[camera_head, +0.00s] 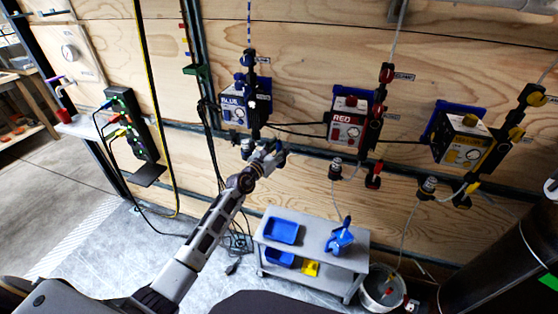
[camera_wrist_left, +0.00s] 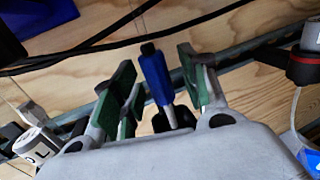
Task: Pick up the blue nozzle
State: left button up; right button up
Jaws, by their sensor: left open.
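The blue nozzle (camera_wrist_left: 154,78) stands between the fingers of my left gripper (camera_wrist_left: 157,64) in the left wrist view. It has a blue body and a dark tip. Green-padded fingers lie on both sides of it with gaps visible, so my left gripper is open around it. In the head view my left gripper (camera_head: 268,154) is just below the blue filter unit (camera_head: 233,108) on the plywood wall, and the nozzle is mostly hidden there. My right gripper is not in view.
Red (camera_head: 347,120) and yellow (camera_head: 462,140) filter units hang to the right. Below stands a grey bench (camera_head: 300,258) with a blue tray (camera_head: 282,231); a white bucket (camera_head: 381,288) is beside it. Dark cables (camera_wrist_left: 92,46) cross the wall close to my left gripper.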

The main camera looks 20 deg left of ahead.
pick_arm(q)
jog(key=shift+c, duration=0.4)
grip_shut()
jog(key=shift+r, duration=0.1)
